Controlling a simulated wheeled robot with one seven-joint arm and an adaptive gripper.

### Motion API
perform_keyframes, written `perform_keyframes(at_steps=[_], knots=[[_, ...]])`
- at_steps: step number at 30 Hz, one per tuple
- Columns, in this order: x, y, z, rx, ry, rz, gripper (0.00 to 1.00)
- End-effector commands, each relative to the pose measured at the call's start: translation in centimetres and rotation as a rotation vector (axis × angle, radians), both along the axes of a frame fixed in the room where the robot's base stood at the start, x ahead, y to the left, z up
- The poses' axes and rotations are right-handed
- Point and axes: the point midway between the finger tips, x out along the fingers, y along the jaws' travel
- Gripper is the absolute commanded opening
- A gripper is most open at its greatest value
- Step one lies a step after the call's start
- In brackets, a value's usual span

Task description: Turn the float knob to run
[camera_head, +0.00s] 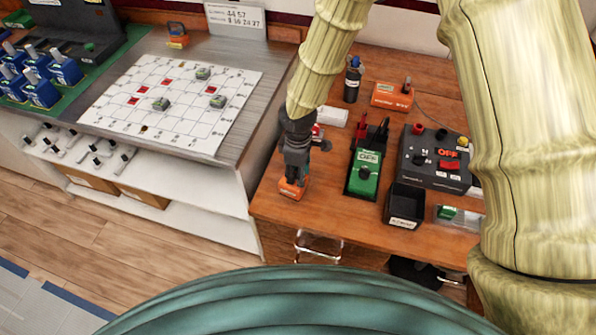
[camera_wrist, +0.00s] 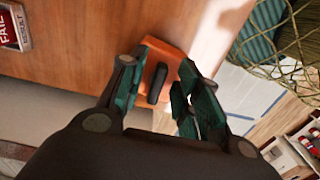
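A small orange box (camera_head: 291,190) sits at the left front of the wooden desk, right under my gripper (camera_head: 295,172). In the wrist view the orange box (camera_wrist: 172,57) carries a black bar-shaped knob (camera_wrist: 157,83). My gripper (camera_wrist: 160,78) is open, with one finger on each side of the knob and visible gaps to it. Any markings around the knob are too small or hidden to read, so I cannot tell its setting. A second orange box (camera_head: 392,97) with a black knob stands at the back of the desk.
A green meter (camera_head: 362,172), a black control box (camera_head: 425,172) marked OFF and an open black bin (camera_head: 405,205) stand to the right. A dark bottle (camera_head: 353,80) is at the back. A bench with a white chart (camera_head: 170,100) is at the left.

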Motion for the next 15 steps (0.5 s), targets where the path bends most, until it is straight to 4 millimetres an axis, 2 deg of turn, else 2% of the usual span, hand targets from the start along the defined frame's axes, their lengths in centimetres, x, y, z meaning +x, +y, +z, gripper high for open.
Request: perform_keyframes(at_steps=[7, 15], knots=[[0.1, 0.0, 1.6, 0.001, -0.001, 0.000, 0.33], [0.1, 0.0, 6.4, 0.001, -0.003, -0.001, 0.33]])
